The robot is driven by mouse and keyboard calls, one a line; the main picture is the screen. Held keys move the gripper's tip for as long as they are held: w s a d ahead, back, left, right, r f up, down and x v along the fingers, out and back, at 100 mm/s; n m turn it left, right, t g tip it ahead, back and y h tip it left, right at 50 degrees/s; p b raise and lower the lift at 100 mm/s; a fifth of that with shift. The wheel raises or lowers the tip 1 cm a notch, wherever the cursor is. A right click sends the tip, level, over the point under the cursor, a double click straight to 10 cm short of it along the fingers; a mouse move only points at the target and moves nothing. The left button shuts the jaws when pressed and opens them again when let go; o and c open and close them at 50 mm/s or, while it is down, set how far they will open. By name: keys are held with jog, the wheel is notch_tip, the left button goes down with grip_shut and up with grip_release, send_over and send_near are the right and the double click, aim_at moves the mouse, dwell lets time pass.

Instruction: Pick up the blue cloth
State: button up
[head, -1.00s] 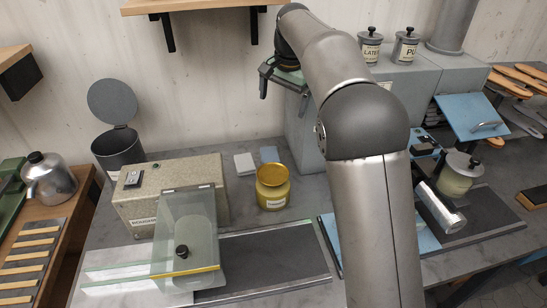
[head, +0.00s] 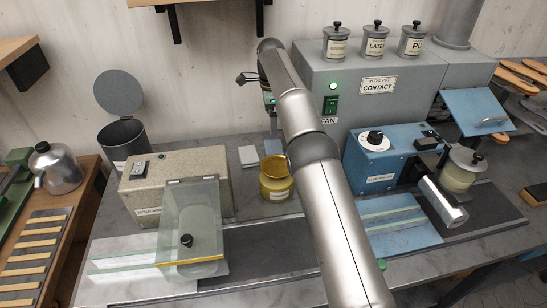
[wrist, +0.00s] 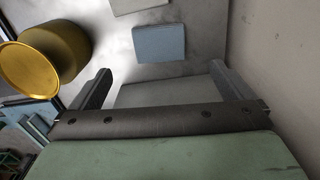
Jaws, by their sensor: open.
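The blue cloth (head: 272,147) is a small folded square lying on the grey bench near the back wall, partly hidden by my arm in the head view. In the wrist view the blue cloth (wrist: 159,44) lies flat just beyond my fingertips, roughly centred between them. My gripper (head: 246,79) is up near the wall, above and behind the cloth, with nothing held. In the wrist view my gripper (wrist: 161,72) shows its two fingers spread wide apart.
A white folded cloth (head: 248,156) lies left of the blue one. A yellow pot (head: 276,180) stands in front of them. A grey cabinet (head: 310,95) rises to the right. A beige machine (head: 180,180) and an open bin (head: 122,138) stand left.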

send_over(273, 147)
jog(key=f, duration=0.5)
jog(key=shift+w+a+f+b, duration=0.15)
jog(key=shift+a+f+b, duration=0.1)
jog(key=shift+f+b, duration=0.1)
jog(key=shift+d+f+p, duration=0.2)
jog(key=shift+f+p, duration=0.15)
jog(key=shift+f, duration=2.45)
jog(key=c, duration=0.9)
